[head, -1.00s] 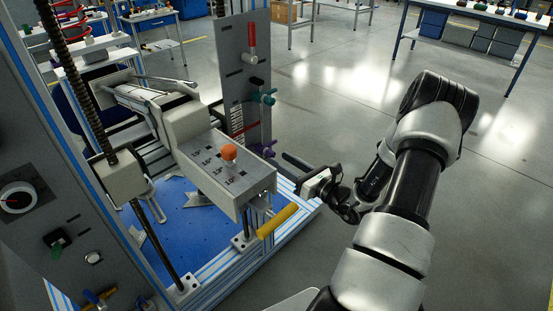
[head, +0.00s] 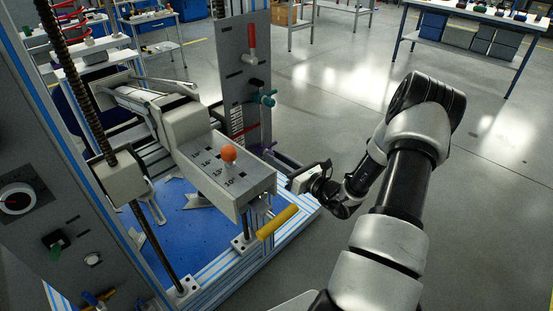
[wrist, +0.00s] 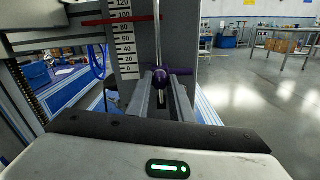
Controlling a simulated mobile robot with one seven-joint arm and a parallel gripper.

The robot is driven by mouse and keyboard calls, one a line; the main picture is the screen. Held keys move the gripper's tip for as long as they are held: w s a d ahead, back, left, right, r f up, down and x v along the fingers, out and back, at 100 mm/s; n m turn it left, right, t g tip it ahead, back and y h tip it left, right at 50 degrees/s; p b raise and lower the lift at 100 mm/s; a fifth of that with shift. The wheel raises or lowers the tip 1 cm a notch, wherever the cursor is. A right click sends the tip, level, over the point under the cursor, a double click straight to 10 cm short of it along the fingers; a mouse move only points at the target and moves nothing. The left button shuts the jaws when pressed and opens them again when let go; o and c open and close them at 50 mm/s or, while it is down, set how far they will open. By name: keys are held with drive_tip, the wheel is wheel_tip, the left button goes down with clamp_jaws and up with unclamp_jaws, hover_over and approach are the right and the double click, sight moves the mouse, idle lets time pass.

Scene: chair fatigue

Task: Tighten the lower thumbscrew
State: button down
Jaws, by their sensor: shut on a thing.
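The lower thumbscrew is purple and sits low on the grey upright panel. In the head view it (head: 265,149) is partly hidden at the panel's lower edge. In the wrist view it (wrist: 159,77) shows at the tips of my two grey fingers, with purple wings reaching out to either side. My gripper (wrist: 162,82) is shut on this purple thumbscrew. In the head view my gripper (head: 277,156) reaches in from the right, its fingers pointing left at the panel.
A teal thumbscrew (head: 267,98) and a red handle (head: 252,40) are higher on the panel. A grey box with an orange knob (head: 229,154) stands left of my gripper, and a yellow handle (head: 277,222) juts out below. Open floor lies to the right.

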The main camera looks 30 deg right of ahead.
drive_tip(key=m+p, duration=1)
drive_tip(key=m, duration=1.3)
drive_tip(key=shift+f+m, duration=0.15)
drive_tip(key=shift+m, duration=0.25)
idle(0.3)
drive_tip(key=c, duration=1.6)
unclamp_jaws()
drive_tip(key=shift+o, duration=0.2)
drive_tip(key=shift+s+d, duration=0.1)
